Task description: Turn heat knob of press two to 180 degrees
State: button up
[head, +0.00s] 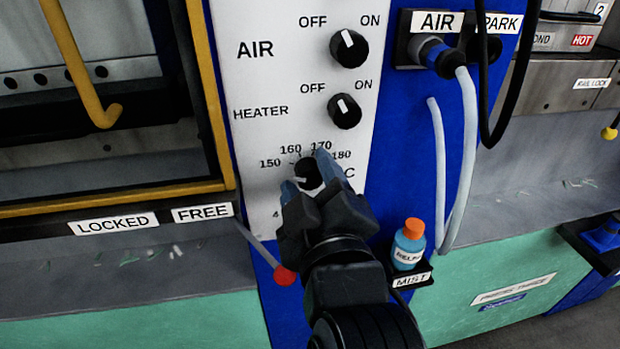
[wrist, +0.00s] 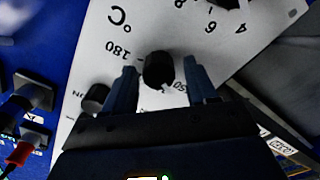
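The heat knob (head: 308,173) is a round black knob on the white control panel (head: 262,150), with a scale reading 150, 160, 170 and 180 around its upper side. It also shows in the wrist view (wrist: 158,70), where the scale is upside down. My gripper (head: 308,179) is at the knob with its two blue fingers apart. In the wrist view my gripper (wrist: 160,88) has one finger on each side of the knob, with gaps visible beside it. The knob's pointer is not clear; a small light mark shows toward the 150 side. My gripper hides the lower dial.
Above are the HEATER knob (head: 345,111) and AIR knob (head: 348,48). An air plug with a pale hose (head: 468,140) hangs to the right. A blue bottle (head: 408,244) stands on a small shelf. A red-ended lever (head: 284,275) is at lower left. A "2" label (head: 600,11) is at top right.

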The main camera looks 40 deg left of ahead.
jog(key=c, duration=1)
jog(key=shift+o, duration=0.2)
